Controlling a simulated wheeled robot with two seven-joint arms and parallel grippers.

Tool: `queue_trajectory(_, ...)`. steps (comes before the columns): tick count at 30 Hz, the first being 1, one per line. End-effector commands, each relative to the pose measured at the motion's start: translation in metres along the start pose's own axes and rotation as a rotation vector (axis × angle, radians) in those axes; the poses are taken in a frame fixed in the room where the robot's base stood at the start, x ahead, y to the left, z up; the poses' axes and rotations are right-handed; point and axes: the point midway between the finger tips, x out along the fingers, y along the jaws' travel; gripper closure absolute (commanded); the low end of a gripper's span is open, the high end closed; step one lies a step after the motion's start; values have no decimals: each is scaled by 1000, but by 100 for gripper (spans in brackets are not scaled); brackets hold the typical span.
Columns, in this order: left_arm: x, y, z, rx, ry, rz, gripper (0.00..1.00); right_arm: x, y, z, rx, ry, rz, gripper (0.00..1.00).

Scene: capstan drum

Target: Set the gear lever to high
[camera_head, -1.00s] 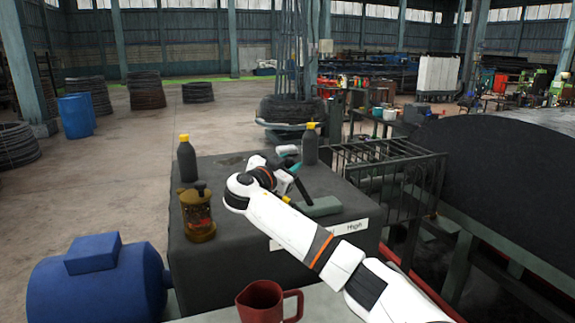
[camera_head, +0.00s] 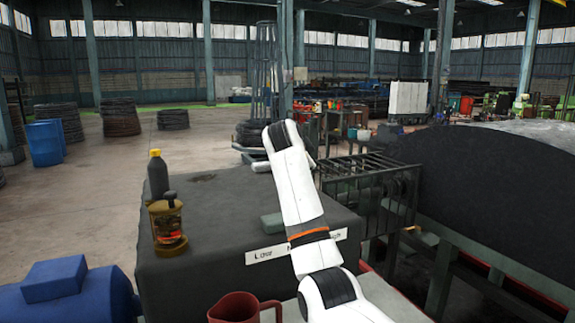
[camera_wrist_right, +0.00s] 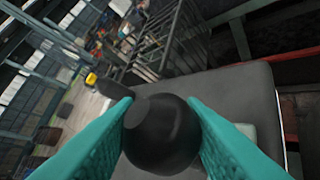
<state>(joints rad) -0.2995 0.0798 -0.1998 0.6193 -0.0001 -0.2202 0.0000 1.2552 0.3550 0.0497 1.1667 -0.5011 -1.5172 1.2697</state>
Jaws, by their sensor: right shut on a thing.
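The gear lever's round black knob (camera_wrist_right: 162,132) sits between the two teal fingers of my right gripper (camera_wrist_right: 160,125) in the right wrist view. The fingers press on it from both sides. In the head view my raised right arm hides the gripper, the knob and the lever's shaft. Part of the lever's grey-green base block (camera_head: 272,223) shows left of the arm on the dark gearbox housing (camera_head: 205,225). The white label plate (camera_head: 265,255) is on the housing's front edge, its middle covered by my arm. My left gripper is not in view.
A yellow-capped dark bottle (camera_head: 158,177) and an amber oil can (camera_head: 168,225) stand on the housing's left side. A red jug (camera_head: 235,308) is at the front. A blue motor (camera_head: 70,292) is at lower left. A metal cage (camera_head: 370,185) and the large dark drum (camera_head: 480,185) are right.

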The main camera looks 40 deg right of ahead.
Motion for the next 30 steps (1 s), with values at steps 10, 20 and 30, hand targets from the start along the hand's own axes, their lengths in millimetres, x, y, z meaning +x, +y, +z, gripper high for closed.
queue_trajectory(10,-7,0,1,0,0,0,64,27,-17,20,112,128,-51,100)
queue_trajectory(20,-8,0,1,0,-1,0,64,38,-25,26,108,123,-53,100)
queue_trajectory(30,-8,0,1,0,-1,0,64,39,-26,26,106,121,-54,100)
